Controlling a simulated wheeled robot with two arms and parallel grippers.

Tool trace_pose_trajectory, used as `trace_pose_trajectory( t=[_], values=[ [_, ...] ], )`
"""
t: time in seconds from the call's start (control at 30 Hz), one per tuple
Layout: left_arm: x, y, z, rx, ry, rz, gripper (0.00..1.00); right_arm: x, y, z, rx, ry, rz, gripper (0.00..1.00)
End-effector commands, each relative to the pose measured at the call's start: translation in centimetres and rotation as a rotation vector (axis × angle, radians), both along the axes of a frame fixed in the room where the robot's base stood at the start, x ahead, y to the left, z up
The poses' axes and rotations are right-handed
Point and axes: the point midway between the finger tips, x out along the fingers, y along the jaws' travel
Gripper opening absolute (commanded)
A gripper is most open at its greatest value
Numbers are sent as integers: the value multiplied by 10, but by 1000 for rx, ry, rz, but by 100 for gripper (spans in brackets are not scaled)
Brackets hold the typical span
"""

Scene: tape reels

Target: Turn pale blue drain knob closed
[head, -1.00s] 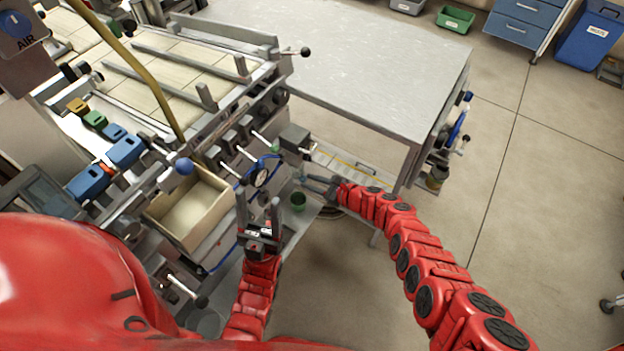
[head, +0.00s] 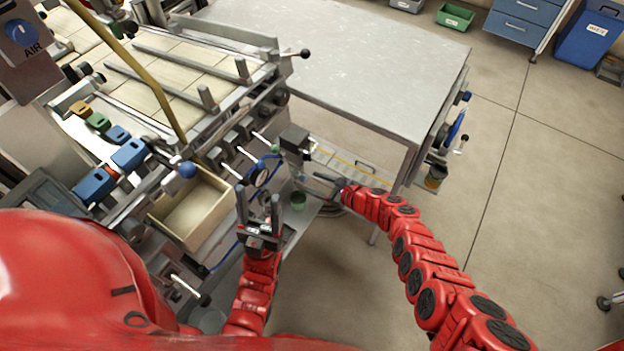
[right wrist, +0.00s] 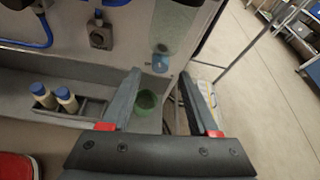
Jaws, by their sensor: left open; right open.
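A small pale blue cylinder, which looks like the drain knob (right wrist: 161,61), shows in the right wrist view below a pale grey panel. It lies just past the fingertips of my right gripper (right wrist: 160,75), roughly between them in the picture. My right gripper is open and empty; I cannot tell whether it touches the knob. In the head view my right gripper (head: 318,183) is low beside the machine, near its grey box. I cannot make out the knob there. My left gripper (head: 259,195) is open and empty, fingers up, in front of the machine.
A green cup (right wrist: 147,101) stands below the right fingers. Two blue-capped bottles (right wrist: 66,98) stand in a holder on the left. In the head view, a wooden box (head: 213,200) is left of my left gripper, and a grey table (head: 350,60) lies behind.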

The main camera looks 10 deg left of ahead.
Motion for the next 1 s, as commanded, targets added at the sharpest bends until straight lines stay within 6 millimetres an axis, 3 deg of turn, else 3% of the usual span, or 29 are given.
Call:
trace_pose_trajectory(
  t=[0.03, 0.27, 0.63, 1.0],
  values=[
    [0, 0, 18, 0, 0, 0, 61, -3, -9, 13, 1, 3, -7, 61],
    [0, 0, 63, 0, 0, 0, 61, -26, -62, 36, -1, -1, -12, 61],
    [0, 0, 74, 0, 0, 0, 61, -51, -118, 52, -3, -3, -7, 61],
    [0, 0, 75, 0, 0, 0, 61, -59, -133, 60, -1, 0, -2, 61]
  ],
)
